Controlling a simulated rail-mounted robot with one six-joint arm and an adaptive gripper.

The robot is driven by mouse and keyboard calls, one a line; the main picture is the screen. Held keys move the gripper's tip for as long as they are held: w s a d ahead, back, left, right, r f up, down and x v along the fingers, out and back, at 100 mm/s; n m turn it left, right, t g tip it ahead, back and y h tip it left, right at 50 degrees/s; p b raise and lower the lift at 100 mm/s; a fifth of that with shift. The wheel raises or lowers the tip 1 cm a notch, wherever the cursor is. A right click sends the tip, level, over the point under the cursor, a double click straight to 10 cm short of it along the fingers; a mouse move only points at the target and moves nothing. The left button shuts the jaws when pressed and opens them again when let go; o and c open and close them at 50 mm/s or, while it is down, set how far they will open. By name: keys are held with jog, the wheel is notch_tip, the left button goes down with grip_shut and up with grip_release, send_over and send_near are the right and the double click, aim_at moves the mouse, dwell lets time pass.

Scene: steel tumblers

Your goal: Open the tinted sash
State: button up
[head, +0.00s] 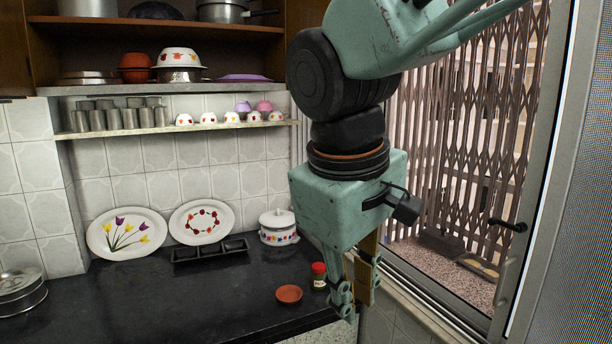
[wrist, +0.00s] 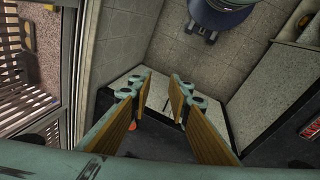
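The sash (head: 515,205) is in the window at the right of the head view. It has a grey metal frame and a dark lever handle (head: 507,225) on its upright. A folding lattice grille shows through the window; whether the sash is fully shut is not clear. My gripper (head: 356,292) hangs pointing down, left of the sash and near the counter's right end, apart from the handle. In the wrist view my gripper (wrist: 158,84) has its two fingers spread with nothing between them. Part of the window frame (wrist: 76,60) shows at left there.
The dark counter (head: 180,300) holds a red-capped jar (head: 319,275) and a terracotta saucer (head: 289,294) close left of my gripper. A lidded white pot (head: 278,230) and plates stand behind. Shelves with steel tumblers (head: 130,118) are above. Tiled floor (wrist: 190,65) is open below.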

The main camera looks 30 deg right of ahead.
jog(key=w+d+r+n+g+h+p, duration=0.1)
jog(key=w+d+r+n+h+p, duration=0.2)
jog(key=w+d, duration=0.6)
jog(key=w+d+r+n+g+h+p, duration=0.2)
jog(key=w+d+h+p, duration=0.15)
jog(key=w+d, duration=0.6)
jog(key=w+d+r+n+g+h+p, duration=0.15)
jog(key=w+d+p, duration=0.35)
jog(key=w, duration=0.7)
jog(key=w+d+f+n+h+p, duration=0.2)
jog(key=w+d, duration=0.1)
jog(key=w, duration=0.5)
jog(key=w+d+f+n+t+h+p, duration=0.1)
jog(key=w+d+f+n+h+p, duration=0.2)
jog(key=w, duration=0.5)
jog(key=w+d+f+n+h+p, duration=0.2)
jog(key=w+d+f+n+p, duration=0.1)
jog(key=w, duration=0.5)
jog(key=shift+w+d+f+t+h, duration=0.2)
jog(key=shift+w+d+t+h, duration=0.15)
jog(key=shift+d, duration=0.5)
jog(key=shift+d+n, duration=0.15)
jog(key=shift+n, duration=0.1)
jog(key=d+p, duration=0.2)
jog(key=d, duration=1.1)
jog(key=shift+s+d, duration=0.25)
jog(key=shift+s, duration=0.1)
jog(key=shift+c, duration=0.6)
grip_shut()
